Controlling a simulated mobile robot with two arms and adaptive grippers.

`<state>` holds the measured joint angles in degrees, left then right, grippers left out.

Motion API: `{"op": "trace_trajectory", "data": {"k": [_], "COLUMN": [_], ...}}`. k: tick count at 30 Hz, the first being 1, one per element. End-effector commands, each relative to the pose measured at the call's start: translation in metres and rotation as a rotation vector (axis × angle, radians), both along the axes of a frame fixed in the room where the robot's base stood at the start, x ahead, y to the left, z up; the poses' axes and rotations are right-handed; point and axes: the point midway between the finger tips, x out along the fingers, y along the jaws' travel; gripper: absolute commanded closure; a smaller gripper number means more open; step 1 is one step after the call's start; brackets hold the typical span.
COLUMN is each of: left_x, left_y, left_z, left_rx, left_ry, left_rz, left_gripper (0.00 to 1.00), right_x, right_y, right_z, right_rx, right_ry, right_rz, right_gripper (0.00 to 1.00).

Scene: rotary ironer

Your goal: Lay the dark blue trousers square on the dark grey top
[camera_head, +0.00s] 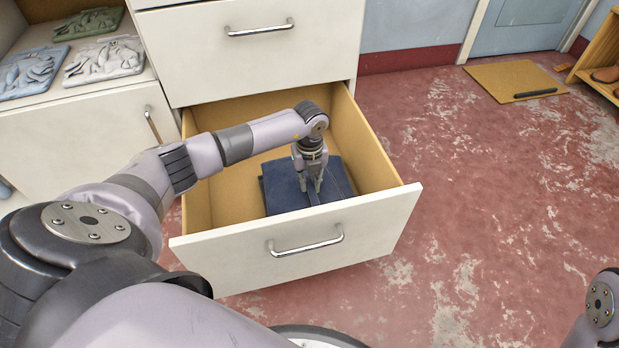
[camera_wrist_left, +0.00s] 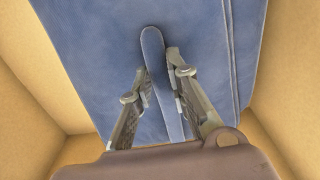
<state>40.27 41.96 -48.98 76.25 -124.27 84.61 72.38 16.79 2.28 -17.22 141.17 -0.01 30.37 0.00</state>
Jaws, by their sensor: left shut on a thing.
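The dark blue trousers (camera_head: 284,189) lie folded flat in the open lower drawer. They fill much of the left wrist view (camera_wrist_left: 90,35), with a raised narrow fold or strip running up the middle. My left gripper (camera_head: 311,192) points down into the drawer over the trousers. Its fingers are shut on that raised part of the trousers, one on each side, as the left wrist view (camera_wrist_left: 158,66) shows. The trousers still lie low in the drawer. I see no dark grey top. My right gripper is out of view; only a bit of my right arm shows at lower right.
The pulled-out drawer (camera_head: 390,205) has tan inner walls around the trousers. A closed drawer (camera_head: 250,60) is above it. A tan mat (camera_head: 500,75) lies on the red floor, which is mostly clear at right.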

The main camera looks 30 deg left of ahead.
Motion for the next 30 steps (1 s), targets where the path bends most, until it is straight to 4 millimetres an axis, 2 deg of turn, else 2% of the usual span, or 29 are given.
{"op": "trace_trajectory", "data": {"k": [20,21,30], "left_x": [0.0006,0.0006,0.0001], "left_y": [-0.0002,-0.0002,-0.0001], "left_z": [-0.0041,-0.0034,-0.0040], "left_rx": [-0.001,-0.001,0.000], "left_ry": [-0.001,-0.002,0.000], "left_rz": [-0.001,-0.001,0.000], "left_gripper": [1.00,0.81,0.61], "right_x": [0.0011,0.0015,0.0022], "right_y": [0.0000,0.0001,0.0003], "right_z": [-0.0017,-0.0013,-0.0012], "right_rx": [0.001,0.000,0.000], "right_ry": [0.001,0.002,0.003], "right_rz": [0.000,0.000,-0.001], "right_gripper": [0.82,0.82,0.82]}}
